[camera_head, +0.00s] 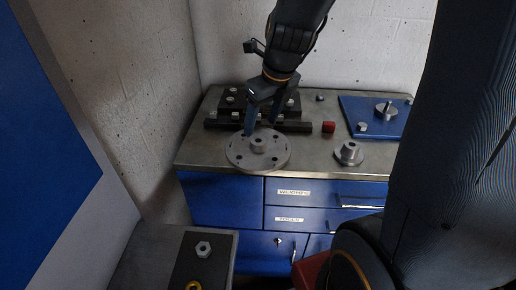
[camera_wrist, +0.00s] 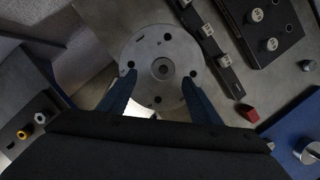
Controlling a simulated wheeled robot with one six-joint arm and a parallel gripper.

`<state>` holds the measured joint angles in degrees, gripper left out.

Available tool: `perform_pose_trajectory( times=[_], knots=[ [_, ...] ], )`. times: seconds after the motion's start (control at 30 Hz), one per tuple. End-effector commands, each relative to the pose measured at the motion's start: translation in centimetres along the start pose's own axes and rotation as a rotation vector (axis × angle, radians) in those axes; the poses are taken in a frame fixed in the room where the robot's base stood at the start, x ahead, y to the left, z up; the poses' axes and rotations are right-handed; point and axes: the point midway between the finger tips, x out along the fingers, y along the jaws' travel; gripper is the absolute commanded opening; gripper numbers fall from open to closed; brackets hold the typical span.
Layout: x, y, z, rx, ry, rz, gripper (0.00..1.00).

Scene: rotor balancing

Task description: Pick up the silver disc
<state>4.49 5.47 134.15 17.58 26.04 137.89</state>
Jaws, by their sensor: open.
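The silver disc (camera_head: 243,153) is a round plate with several holes and a raised central hub. It is near the front left edge of the metal-topped blue cabinet. In the wrist view the disc (camera_wrist: 146,46) lies ahead of the fingers, partly hidden by their tips. My gripper (camera_head: 263,128) is open above the disc, its two blue fingers pointing down on either side of the hub's far side. In the wrist view my gripper (camera_wrist: 158,80) has its fingers spread apart with nothing held between them. I cannot tell whether the fingertips touch the disc.
A dark bar (camera_head: 296,126) and a black block with silver weights (camera_head: 230,99) stand behind the disc. A red cube (camera_head: 328,127), a small flanged silver part (camera_head: 348,154) and a blue plate (camera_head: 372,112) are to the right. A lower bench (camera_head: 140,262) holds nuts.

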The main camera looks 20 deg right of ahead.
Motion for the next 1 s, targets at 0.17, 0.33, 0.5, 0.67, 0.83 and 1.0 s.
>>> perform_pose_trajectory(
  times=[0.17, 0.33, 0.5, 0.67, 0.83, 1.0],
  knots=[
    [1.6, 0.0, 0.0, 0.015, 0.002, 0.002, 0.58],
    [3.1, -0.2, -0.1, 0.013, 0.002, 0.001, 0.58],
    [5.3, -0.7, -0.5, 0.012, 0.003, 0.001, 0.58],
    [7.2, -0.7, -0.5, 0.010, -0.001, 0.001, 0.58],
    [7.7, -0.8, -0.4, 0.010, -0.002, 0.000, 0.58],
    [7.7, -0.8, -0.4, 0.010, -0.002, 0.000, 0.55]
  ],
)
